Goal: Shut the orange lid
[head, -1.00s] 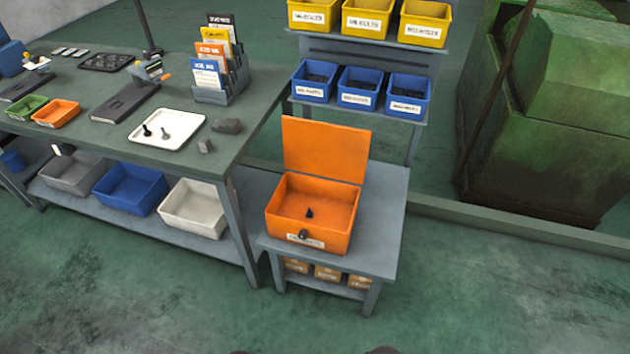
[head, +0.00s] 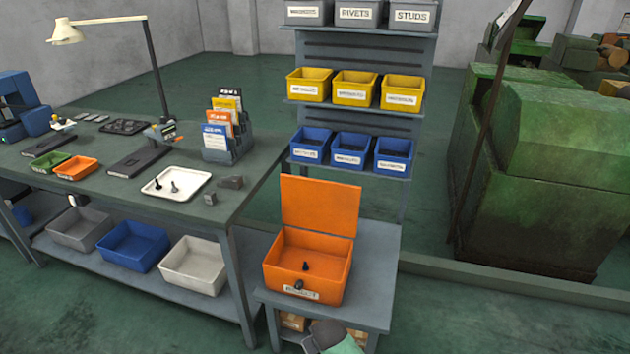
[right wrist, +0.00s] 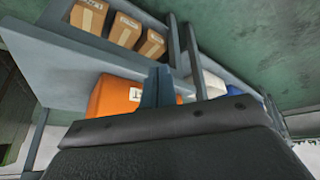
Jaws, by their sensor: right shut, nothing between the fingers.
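The orange lid (head: 320,207) stands upright, open, at the back of the orange box (head: 325,267). The box has a white label on its front and sits on a small grey stand. A small dark part lies on its floor, and a dark round piece shows at its front rim. The box also shows in the right wrist view (right wrist: 112,94), partly hidden. My right gripper (right wrist: 159,78) is shut and empty, in front of the box and apart from the lid. Part of my right arm shows at the bottom edge of the head view. My left gripper is out of view.
The grey stand (head: 375,262) holds tan cartons (right wrist: 120,30) on its lower shelf. A workbench (head: 100,190) with trays stands close on the left. A rack with blue bins (head: 352,152) rises behind the lid. Open floor lies at the right.

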